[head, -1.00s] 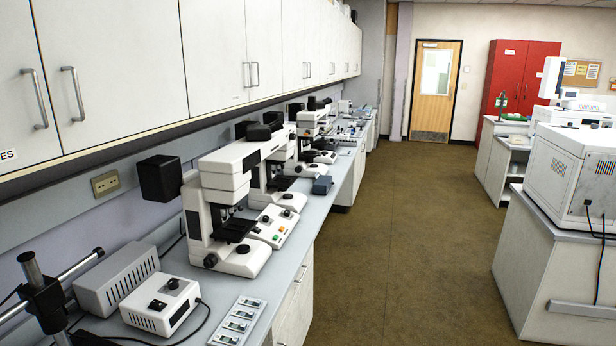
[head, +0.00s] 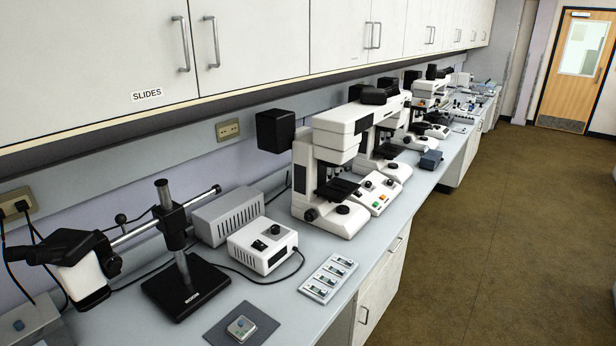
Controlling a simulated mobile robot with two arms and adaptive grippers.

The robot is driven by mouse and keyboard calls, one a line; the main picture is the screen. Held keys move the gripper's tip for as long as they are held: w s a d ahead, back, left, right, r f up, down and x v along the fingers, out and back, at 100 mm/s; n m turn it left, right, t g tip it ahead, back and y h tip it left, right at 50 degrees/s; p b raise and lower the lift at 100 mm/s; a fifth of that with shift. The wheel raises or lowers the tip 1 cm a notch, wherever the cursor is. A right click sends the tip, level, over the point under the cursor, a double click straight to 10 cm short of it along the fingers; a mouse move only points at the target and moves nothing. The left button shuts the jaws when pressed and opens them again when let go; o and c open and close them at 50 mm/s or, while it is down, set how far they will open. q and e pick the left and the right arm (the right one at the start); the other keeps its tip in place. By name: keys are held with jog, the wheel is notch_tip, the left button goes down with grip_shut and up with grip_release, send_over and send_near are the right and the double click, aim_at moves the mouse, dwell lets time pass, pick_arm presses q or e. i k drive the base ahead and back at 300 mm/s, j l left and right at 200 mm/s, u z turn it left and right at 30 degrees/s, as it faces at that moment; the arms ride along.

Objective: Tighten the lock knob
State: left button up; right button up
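A boom stand stands at the left of the bench in the head view, with a black base (head: 205,290), an upright post (head: 163,194) and a black clamp block (head: 173,226). A metal boom (head: 134,234) runs through the clamp and carries a black and white microscope head (head: 88,272) at its left end. A small round dark knob (head: 121,219) shows above the boom. Another dark piece (head: 217,189) is at the boom's right end. I cannot tell which piece is the lock knob, or how tight it is. Neither of my grippers is in view.
A grey vented box (head: 228,218), a white control box (head: 262,246), a slide tray (head: 329,278) and a dark mat (head: 222,336) with a small sample surround the stand. White microscopes (head: 330,180) line the bench (head: 385,235). Wall cabinets (head: 270,40) hang above; the floor (head: 500,230) is clear.

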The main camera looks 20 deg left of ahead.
aim_at(190, 231)
jog(key=l+u, duration=0.1)
jog(key=u, duration=1)
jog(key=l+u, duration=0.4)
jog(key=l, duration=0.15)
jog(key=k+l+u, duration=0.1)
jog(key=l+u, duration=0.3)
jog(key=l, duration=0.15)
jog(key=k+l+u, duration=0.15)
jog(key=l+u, duration=0.25)
jog(key=l, duration=0.15)
